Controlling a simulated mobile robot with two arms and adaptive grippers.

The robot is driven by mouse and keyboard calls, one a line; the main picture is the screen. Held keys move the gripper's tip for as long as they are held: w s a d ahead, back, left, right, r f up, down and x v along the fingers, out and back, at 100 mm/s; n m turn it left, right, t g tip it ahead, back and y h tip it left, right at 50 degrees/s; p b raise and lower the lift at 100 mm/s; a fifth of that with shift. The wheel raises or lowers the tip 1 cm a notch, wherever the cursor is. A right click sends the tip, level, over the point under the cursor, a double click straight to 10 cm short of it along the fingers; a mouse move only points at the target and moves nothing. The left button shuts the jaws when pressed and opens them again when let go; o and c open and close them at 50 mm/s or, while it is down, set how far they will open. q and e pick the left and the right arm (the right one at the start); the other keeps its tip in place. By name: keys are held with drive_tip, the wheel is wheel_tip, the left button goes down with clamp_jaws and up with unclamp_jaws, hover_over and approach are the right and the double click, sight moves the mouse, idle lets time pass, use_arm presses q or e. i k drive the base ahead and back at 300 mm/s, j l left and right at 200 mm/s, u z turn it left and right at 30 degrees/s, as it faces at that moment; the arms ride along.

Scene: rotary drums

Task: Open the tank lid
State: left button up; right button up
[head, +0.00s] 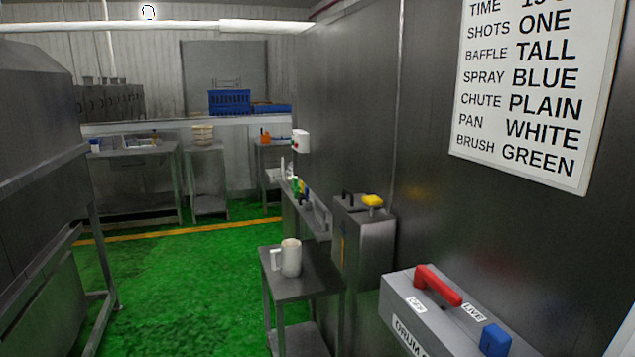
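A tall grey metal box (370,243) stands against the dark wall right of centre. It looks like the tank, though I see no label on it. A black handle (347,199) and a yellow knob or block (372,201) sit on its top. The top looks closed, but the lid's edge is too small to make out. A narrow yellow strip shows on its front. Neither of my grippers is in view.
A small metal table (308,280) with a white jug (290,258) stands just left of the box. A control box with a red handle (438,285) and a blue block (495,340) is at front right. Large metal equipment (40,150) fills the left. Green floor (180,290) between is clear.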

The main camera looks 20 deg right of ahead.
sight(351, 204)
drive_tip(key=i+u, duration=0.15)
drive_tip(key=i, duration=0.65)
drive_tip(key=i+u, duration=0.2)
drive_tip(key=i, duration=0.6)
drive_tip(key=i+l+u, duration=0.15)
drive_tip(key=i, duration=0.65)
drive_tip(key=i+z, duration=0.45)
drive_tip(key=i+j+z, duration=0.25)
drive_tip(key=i+z, duration=0.2)
drive_tip(key=i+j+z, duration=0.4)
drive_tip(key=l, duration=0.1)
